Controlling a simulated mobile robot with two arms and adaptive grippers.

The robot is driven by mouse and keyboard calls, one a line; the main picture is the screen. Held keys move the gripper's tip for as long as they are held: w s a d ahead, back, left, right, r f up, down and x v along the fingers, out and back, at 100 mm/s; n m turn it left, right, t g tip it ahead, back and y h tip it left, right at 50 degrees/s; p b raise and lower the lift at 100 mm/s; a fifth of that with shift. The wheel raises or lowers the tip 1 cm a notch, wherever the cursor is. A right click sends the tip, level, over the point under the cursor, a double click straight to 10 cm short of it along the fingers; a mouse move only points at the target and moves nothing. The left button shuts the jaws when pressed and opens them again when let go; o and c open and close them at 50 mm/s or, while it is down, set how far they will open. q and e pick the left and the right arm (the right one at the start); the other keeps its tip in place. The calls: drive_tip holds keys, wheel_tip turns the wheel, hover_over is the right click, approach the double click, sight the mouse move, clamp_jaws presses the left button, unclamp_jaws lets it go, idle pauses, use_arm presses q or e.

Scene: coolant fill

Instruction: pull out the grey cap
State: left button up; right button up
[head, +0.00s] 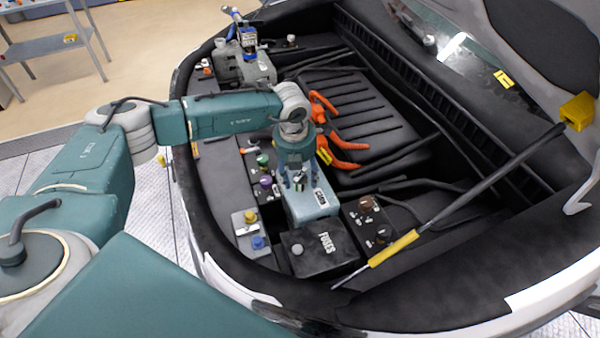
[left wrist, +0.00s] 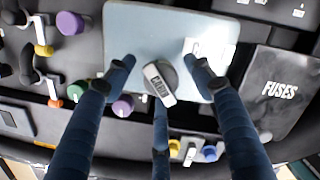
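The grey cap (left wrist: 160,82) has a pale raised grip bar with dark lettering. It sits on top of a light blue-grey tank (left wrist: 150,30), which also shows in the head view (head: 316,208). My left gripper (head: 297,176) is over the tank, pointing down. In the left wrist view its fingers (left wrist: 161,76) are spread on both sides of the cap and below it, with gaps at the left and right. It is open and holds nothing. In the head view the gripper partly covers the cap. My right gripper is not in view.
A black fuse box (head: 320,250) stands in front of the tank. Purple (head: 265,181), green (head: 262,159), yellow (head: 250,216) and blue (head: 258,242) caps are to the left. Orange cables (head: 345,155) lie behind right. A prop rod (head: 470,195) slants across the right.

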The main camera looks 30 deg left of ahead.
use_arm(q)
drive_tip(key=c, duration=1)
drive_tip(key=o, duration=0.6)
drive_tip(key=shift+r, duration=0.1)
drive_tip(key=c, duration=0.3)
drive_tip(key=n, duration=0.3)
drive_tip(key=shift+c, duration=0.2)
drive_tip(key=shift+w, duration=0.1)
drive_tip(key=shift+n, duration=0.3)
drive_tip(key=shift+d+n+y, duration=0.1)
drive_tip(key=shift+n+y, duration=0.2)
drive_tip(key=shift+n, duration=0.2)
drive_tip(key=shift+r+n, duration=0.1)
drive_tip(key=shift+n, duration=0.9)
